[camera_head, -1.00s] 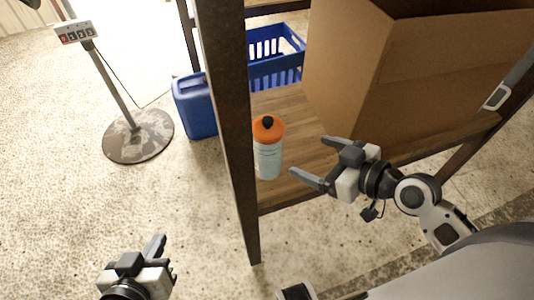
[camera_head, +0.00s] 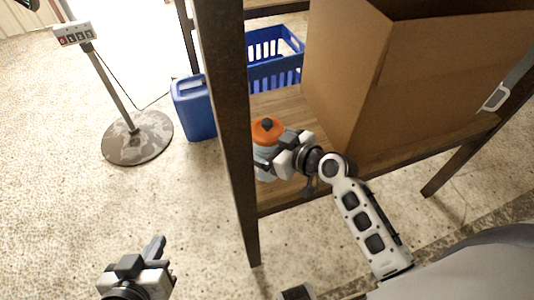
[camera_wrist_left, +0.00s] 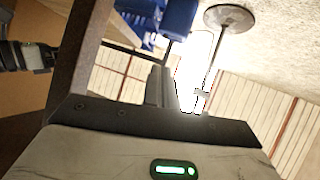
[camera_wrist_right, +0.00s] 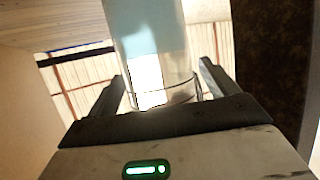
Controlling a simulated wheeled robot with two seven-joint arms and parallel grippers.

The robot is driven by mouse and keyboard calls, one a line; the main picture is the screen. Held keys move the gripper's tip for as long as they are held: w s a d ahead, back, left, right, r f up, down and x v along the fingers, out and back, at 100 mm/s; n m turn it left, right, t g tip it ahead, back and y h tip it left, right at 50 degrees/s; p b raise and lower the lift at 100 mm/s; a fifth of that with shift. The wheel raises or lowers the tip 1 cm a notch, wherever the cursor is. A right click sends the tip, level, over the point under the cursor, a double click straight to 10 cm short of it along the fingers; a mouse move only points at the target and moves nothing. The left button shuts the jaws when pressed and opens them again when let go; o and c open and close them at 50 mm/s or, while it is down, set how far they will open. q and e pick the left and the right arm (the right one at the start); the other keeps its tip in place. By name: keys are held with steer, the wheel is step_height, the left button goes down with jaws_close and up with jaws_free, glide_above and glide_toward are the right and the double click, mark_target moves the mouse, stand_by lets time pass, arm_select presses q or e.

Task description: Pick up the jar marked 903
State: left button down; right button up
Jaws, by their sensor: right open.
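A clear jar (camera_head: 266,132) with an orange lid and a pale blue label stands on the wooden shelf behind the dark rack post. No number on it can be read. My right gripper (camera_head: 274,156) is at the jar, its open fingers on either side of the jar's body. In the right wrist view the jar (camera_wrist_right: 160,60) stands between the two fingers, with gaps beside it. My left gripper (camera_head: 157,246) is low at the left over the floor, its fingers together and empty. It also shows in the left wrist view (camera_wrist_left: 158,85).
A large cardboard box (camera_head: 420,85) stands on the shelf close right of the jar. The rack post (camera_head: 229,120) is close on the left. A blue crate (camera_head: 275,72), a blue canister (camera_head: 195,108) and a display stand (camera_head: 137,138) are farther back. The left floor is clear.

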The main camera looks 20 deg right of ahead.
steer(key=shift+w, duration=0.1)
steer(key=c, duration=1.4)
